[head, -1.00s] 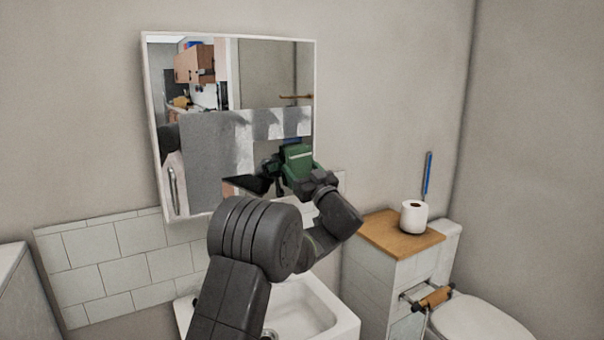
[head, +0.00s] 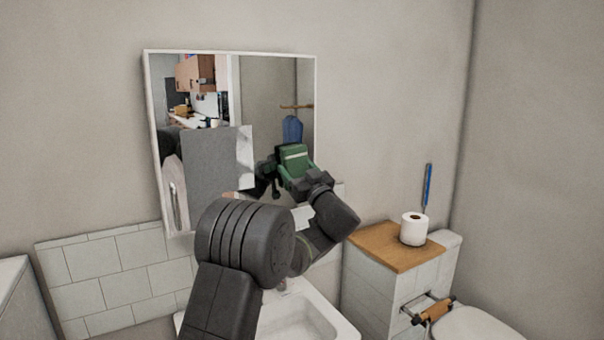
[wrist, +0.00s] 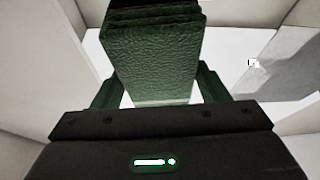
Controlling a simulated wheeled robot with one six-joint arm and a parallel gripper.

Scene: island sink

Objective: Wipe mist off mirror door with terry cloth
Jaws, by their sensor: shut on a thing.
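The mirror door (head: 275,80) hangs on the wall above the sink, with a pale frame. A grey misted patch (head: 215,165) covers its lower left part, with a lighter strip along its right edge; the right side reflects clearly. My gripper (head: 298,175) is in front of the mirror's lower right part. It is shut on the folded green terry cloth (head: 293,155), which also shows between the fingers in the wrist view (wrist: 150,50). I cannot tell whether the cloth touches the glass. My arm hides the mirror's lower edge.
The white sink (head: 305,320) is below my arm. To the right, a toilet paper roll (head: 414,228) stands on a wooden-topped cabinet (head: 385,245) beside the toilet (head: 490,325). A blue-handled brush (head: 427,185) stands behind the roll. White tiles (head: 130,265) line the wall below the mirror.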

